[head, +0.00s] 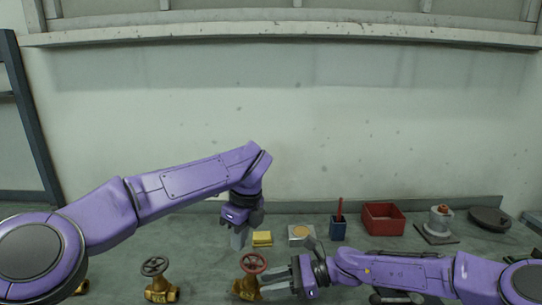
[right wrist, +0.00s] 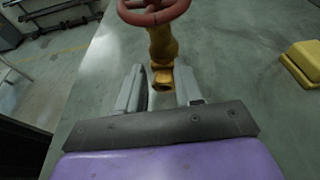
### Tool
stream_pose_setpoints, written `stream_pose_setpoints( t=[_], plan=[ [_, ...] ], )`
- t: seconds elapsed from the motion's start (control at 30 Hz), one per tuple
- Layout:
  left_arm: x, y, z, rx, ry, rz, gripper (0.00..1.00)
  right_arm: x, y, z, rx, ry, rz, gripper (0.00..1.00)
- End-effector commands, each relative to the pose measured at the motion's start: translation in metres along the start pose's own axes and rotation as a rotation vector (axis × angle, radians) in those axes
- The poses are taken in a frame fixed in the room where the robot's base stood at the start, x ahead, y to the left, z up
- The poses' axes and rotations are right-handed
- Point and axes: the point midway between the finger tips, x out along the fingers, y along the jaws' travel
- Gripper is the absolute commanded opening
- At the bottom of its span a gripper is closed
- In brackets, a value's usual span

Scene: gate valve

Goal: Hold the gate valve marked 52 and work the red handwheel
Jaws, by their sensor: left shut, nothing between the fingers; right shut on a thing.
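A brass gate valve (head: 246,289) with a red handwheel (head: 253,264) stands upright on the bench at the bottom centre of the head view. I cannot read a mark on it. My right gripper (head: 268,286) comes in from the right and is shut on this valve's body, below the wheel. The right wrist view shows the brass body (right wrist: 162,48) between the fingers, with the red wheel (right wrist: 152,17) at the top edge, partly cut off. My left gripper (head: 239,240) points down, shut and empty, above and behind the red wheel, apart from it.
A second brass valve (head: 160,292) with a dark handwheel stands to the left. Brass shows beside my left arm (head: 82,287).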

Motion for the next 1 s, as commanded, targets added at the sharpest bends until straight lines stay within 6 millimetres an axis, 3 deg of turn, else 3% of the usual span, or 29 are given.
stream_pose_setpoints(
  t=[0.03, 0.23, 0.63, 0.77, 1.0],
  plan=[
    [-0.005, 0.0, -0.001, 0.0, -0.001, -0.003, 0.0, 0.003, 0.007, -0.025, 0.028, 0.031, 0.011, 0.18],
    [-0.03, 0.0, 0.0, -0.002, -0.001, -0.004, 0.0, 0.003, 0.007, -0.025, 0.029, 0.031, 0.01, 0.18],
    [-0.045, 0.001, -0.004, -0.001, -0.003, -0.007, 0.0, 0.002, 0.006, -0.025, 0.03, 0.032, 0.008, 0.18],
    [-0.038, 0.001, -0.004, -0.001, 0.001, -0.004, 0.0, 0.002, 0.006, -0.025, 0.03, 0.032, 0.007, 0.18],
    [-0.003, 0.002, -0.004, -0.001, 0.002, -0.003, 0.0, 0.002, 0.006, -0.025, 0.029, 0.032, 0.007, 0.18]
  ],
)
